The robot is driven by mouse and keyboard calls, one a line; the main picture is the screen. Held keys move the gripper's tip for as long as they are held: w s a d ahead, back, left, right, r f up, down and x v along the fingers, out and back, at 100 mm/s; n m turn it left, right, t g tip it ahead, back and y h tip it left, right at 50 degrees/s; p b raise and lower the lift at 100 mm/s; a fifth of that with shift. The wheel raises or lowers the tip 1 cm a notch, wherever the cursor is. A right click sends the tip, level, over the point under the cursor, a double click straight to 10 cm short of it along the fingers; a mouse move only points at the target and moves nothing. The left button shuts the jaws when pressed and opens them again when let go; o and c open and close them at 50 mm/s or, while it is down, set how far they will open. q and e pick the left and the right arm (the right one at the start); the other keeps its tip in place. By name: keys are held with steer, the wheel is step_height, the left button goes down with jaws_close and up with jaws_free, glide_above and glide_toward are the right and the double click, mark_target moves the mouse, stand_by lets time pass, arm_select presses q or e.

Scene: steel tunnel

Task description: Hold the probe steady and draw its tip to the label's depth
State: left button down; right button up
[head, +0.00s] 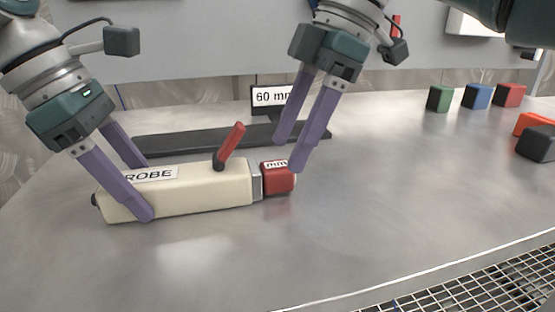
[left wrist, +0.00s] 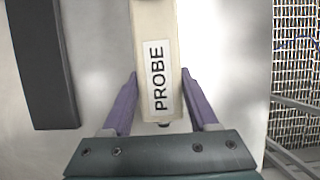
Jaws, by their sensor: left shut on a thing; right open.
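The cream probe (head: 215,190) lies on the steel table, with a PROBE label, a grey collar and a red tip (head: 279,178) at its right end. A red lever (head: 233,140) leans up from its top. My left gripper (head: 148,190) is shut on the probe body near its left end; the probe also shows between its fingers in the left wrist view (left wrist: 157,40). My right gripper (head: 290,155) is open, its fingers at the red tip; I cannot tell whether they touch it. The label (head: 272,97) behind reads "60 mm", partly hidden by the right fingers.
A dark flat bar (head: 200,138) lies behind the probe. Green (head: 440,98), blue (head: 477,96) and red (head: 509,95) blocks stand at the back right, with an orange (head: 532,123) and a black block (head: 537,143) nearer. The table's middle right is clear. Metal grating (head: 460,285) lies beyond the front edge.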

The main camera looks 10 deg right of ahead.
mark_target(282, 164)
steer(key=shift+x, duration=2)
jaws_close()
